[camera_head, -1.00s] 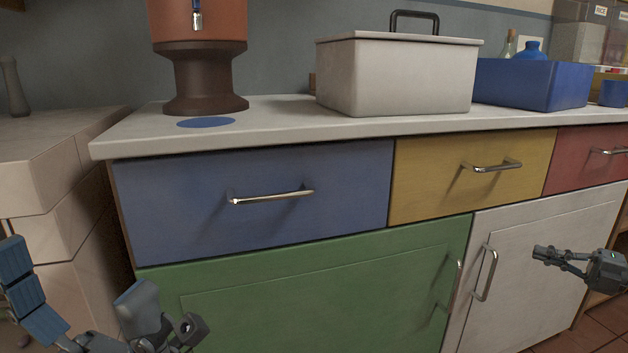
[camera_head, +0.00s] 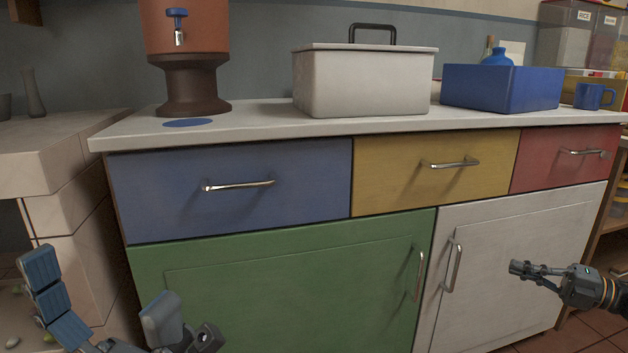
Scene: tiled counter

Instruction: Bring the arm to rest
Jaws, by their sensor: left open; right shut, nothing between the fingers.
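My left gripper (camera_head: 112,318) is at the lower left, in front of the green cupboard door (camera_head: 290,285). Its blue-grey fingers are spread wide apart with nothing between them. My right gripper (camera_head: 518,269) is at the lower right, in front of the white cupboard door (camera_head: 500,240). It points left, its fingers are closed together, and it holds nothing. Both grippers are below the drawers, and the lower part of the left one is cut off by the frame's bottom edge.
The counter (camera_head: 255,120) carries a brown dispenser (camera_head: 190,75), a lidded white box (camera_head: 362,82), a blue bin (camera_head: 500,88) and a blue mug (camera_head: 594,96). Handles stick out from the blue (camera_head: 230,200), yellow (camera_head: 435,170) and red (camera_head: 565,160) drawers, all closed.

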